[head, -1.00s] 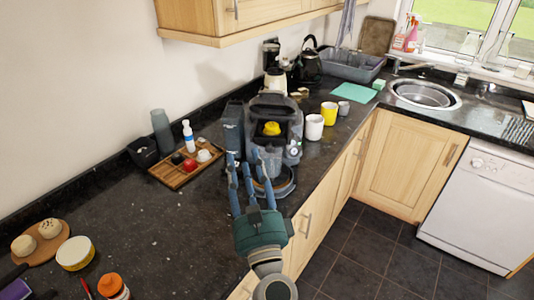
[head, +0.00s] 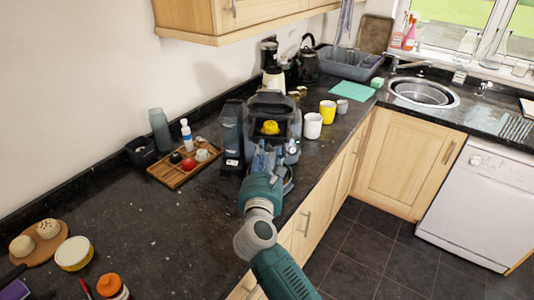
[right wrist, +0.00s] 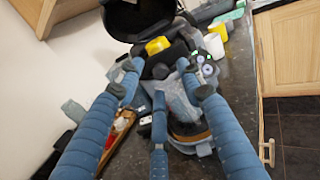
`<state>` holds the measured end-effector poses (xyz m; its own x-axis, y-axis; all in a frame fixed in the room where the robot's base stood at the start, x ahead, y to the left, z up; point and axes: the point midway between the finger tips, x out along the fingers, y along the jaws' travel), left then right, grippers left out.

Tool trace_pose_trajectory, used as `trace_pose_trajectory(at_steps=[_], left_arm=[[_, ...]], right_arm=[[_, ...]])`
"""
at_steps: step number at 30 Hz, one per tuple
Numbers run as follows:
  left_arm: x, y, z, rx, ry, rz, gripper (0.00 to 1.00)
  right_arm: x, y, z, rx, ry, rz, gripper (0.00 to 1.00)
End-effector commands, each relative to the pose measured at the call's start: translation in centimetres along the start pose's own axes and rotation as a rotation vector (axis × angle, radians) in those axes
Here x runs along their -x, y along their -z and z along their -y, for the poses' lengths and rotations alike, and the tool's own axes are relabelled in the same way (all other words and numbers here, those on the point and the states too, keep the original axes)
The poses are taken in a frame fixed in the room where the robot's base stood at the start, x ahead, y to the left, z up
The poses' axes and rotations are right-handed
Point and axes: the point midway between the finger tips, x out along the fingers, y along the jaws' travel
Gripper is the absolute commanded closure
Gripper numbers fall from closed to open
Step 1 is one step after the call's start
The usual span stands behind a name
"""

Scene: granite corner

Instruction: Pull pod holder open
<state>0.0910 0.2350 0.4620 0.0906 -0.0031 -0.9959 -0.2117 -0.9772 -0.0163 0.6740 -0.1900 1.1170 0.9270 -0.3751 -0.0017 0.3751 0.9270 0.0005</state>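The dark coffee machine (head: 270,105) stands on the black counter, with a yellow piece (head: 270,127) in its front opening. In the right wrist view the yellow piece (right wrist: 157,45) sits on a black part, likely the pod holder (right wrist: 165,62), below the machine's dark top. My right gripper (head: 268,160) is at the front of the machine. In the right wrist view its blue fingers (right wrist: 158,82) are spread, with the tips close to the black part. I cannot tell whether they touch it. My left gripper is not in view.
A wooden tray (head: 162,171) with small items lies left of the machine. A white mug (head: 313,126) and a yellow mug (head: 327,111) stand right of it. Cupboards (head: 240,15) hang above the back counter. The counter left of my right arm is mostly clear.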

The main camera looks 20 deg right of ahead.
Motion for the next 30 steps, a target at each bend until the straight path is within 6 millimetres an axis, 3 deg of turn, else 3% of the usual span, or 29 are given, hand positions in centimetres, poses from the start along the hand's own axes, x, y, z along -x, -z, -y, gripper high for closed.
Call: trace_pose_trajectory(at_steps=[4, 12, 14, 18, 26, 30], left_arm=[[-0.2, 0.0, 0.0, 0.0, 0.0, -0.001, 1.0], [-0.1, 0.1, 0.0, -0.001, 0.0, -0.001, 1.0], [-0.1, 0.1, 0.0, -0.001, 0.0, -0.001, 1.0], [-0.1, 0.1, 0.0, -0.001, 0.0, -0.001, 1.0], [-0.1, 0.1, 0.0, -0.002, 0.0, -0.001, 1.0], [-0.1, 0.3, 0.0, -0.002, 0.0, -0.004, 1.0]], right_arm=[[-1.0, 0.0, 0.1, 0.001, 0.001, 0.001, 0.62], [-1.2, 0.0, 0.0, 0.001, 0.001, 0.0, 0.62], [-1.2, 0.0, 0.0, 0.001, 0.001, 0.0, 0.7], [-1.2, 0.0, 0.1, 0.001, 0.001, 0.001, 0.98], [-1.1, -0.2, 0.1, 0.0, 0.001, 0.003, 1.0], [0.0, -0.2, 0.0, -0.003, 0.0, 0.001, 1.0]])
